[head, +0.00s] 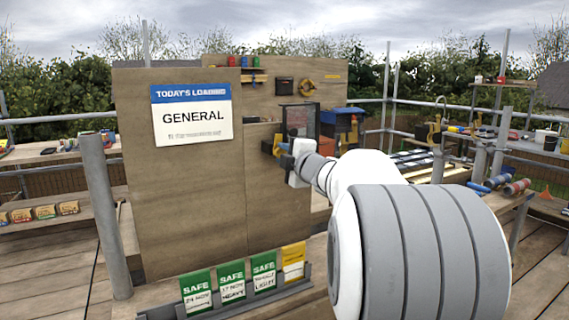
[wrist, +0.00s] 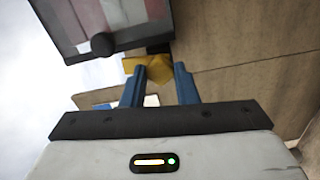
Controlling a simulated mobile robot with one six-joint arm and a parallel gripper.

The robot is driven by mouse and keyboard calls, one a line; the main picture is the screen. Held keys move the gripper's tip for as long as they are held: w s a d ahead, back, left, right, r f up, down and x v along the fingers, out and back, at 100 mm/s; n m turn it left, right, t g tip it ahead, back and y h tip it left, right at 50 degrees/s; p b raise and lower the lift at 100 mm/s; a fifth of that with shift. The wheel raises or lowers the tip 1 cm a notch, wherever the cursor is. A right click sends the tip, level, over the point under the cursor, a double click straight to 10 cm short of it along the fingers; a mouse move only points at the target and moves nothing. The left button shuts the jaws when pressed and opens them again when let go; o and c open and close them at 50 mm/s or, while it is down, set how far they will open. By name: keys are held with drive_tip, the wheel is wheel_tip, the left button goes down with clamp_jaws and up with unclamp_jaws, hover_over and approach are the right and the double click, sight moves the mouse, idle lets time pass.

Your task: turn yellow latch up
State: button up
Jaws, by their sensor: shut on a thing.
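The yellow latch (wrist: 159,68) sits at the board's edge in the wrist view, just below a dark-framed clear panel. My gripper (wrist: 157,82) has its two blue fingers on either side of the latch, shut on it. In the head view the latch (head: 267,146) shows as a small yellow patch left of my gripper (head: 279,148), partly hidden by it. Whether the latch points up or sideways is hard to tell.
The dark-framed panel (wrist: 103,22) with a round black knob stands close to the latch. A wooden board (head: 190,190) carries a "GENERAL" sign (head: 192,115). Green and yellow cards (head: 232,281) stand in a rack below. Scaffold poles (head: 105,215) stand at the left.

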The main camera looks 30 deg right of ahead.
drive_tip(key=shift+f+n+b, duration=0.1)
drive_tip(key=shift+n+b, duration=0.25)
drive_tip(key=shift+n, duration=0.55)
drive_tip(key=o, duration=1)
drive_tip(key=shift+s, duration=0.1)
drive_tip(key=s, duration=0.7)
drive_tip(key=shift+s+p, duration=0.3)
drive_tip(key=shift+s, duration=0.05)
drive_tip(key=shift+d, duration=0.1)
